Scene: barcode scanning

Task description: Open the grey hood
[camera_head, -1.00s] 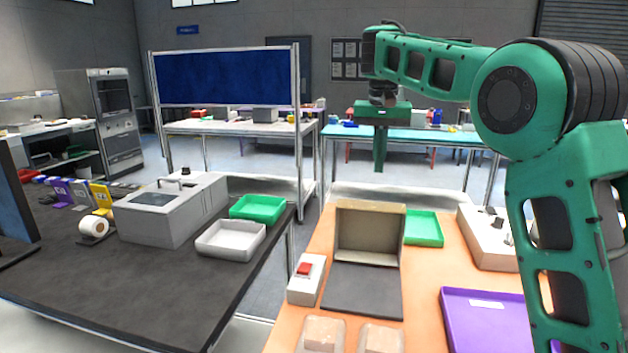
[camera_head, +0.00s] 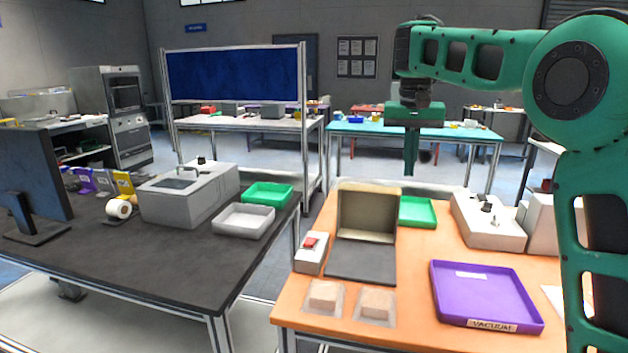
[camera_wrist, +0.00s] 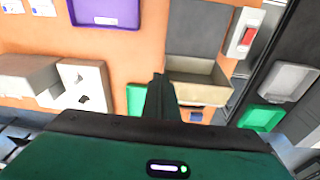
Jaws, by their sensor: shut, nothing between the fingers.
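A grey box-shaped machine (camera_head: 190,199) stands on the dark table at left. Its top lid (camera_head: 176,184) has a dark window and a small handle and looks like the grey hood. The lid appears shut. My gripper (camera_head: 409,170) hangs pointing down beyond the orange table, far to the right of the grey machine and apart from it. Its fingers are closed together and empty, and they also show in the wrist view (camera_wrist: 160,88).
The orange table (camera_head: 410,283) holds an open tan box (camera_head: 367,215), a red-button box (camera_head: 311,252), a purple tray (camera_head: 485,293) and a pale control box (camera_head: 487,222). White (camera_head: 244,221) and green (camera_head: 268,194) trays sit beside the grey machine. A monitor (camera_head: 40,175) stands at left. The dark table's front is clear.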

